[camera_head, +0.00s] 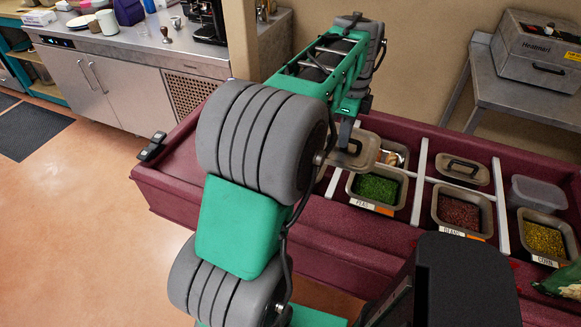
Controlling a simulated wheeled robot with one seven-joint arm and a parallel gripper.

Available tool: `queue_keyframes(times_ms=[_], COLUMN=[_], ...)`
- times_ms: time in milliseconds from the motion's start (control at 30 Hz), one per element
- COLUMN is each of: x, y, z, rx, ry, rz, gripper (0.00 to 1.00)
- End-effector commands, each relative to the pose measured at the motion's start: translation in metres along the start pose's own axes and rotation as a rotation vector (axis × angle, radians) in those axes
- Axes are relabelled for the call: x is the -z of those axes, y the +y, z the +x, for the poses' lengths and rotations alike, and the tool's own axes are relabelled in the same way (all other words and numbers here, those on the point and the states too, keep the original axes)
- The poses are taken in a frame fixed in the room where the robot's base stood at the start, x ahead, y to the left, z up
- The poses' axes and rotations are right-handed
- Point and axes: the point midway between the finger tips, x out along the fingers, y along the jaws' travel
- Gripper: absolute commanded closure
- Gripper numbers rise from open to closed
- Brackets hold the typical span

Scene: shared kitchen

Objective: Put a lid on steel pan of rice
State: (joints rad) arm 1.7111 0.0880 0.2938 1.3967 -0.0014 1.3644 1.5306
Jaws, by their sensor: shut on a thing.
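My gripper (347,138) is shut on a grey-brown steel lid (366,152) and holds it over the left part of the maroon counter. The lid hangs above the pans behind the green peas. Past its right edge shows part of a steel pan (403,150) with pale and brownish contents. I cannot tell whether this is the rice, nor whether the lid touches the pan. My arm hides much of the counter to the left.
Open pans of peas (376,188), beans (458,211) and corn (544,240) line the front. Another lid with a black handle (463,171) lies behind the beans. A grey plastic container (538,192) stands at right. A metal machine (537,50) is on the back table.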

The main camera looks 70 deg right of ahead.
Motion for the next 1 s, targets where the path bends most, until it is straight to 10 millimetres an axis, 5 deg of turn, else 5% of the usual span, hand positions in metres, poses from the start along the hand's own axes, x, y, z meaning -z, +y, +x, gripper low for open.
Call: queue_keyframes(times_ms=[167,433,600,1000], x=[-0.019,-0.092,-0.117,-0.133], y=[-0.006,-0.033,-0.044,-0.052], z=[0.011,0.044,0.082,0.133], rx=[0.000,-0.003,-0.002,0.001], ry=[0.000,0.000,0.001,0.000], rz=[-0.010,-0.015,-0.010,-0.005], gripper=[1.00,1.00,1.00,1.00])
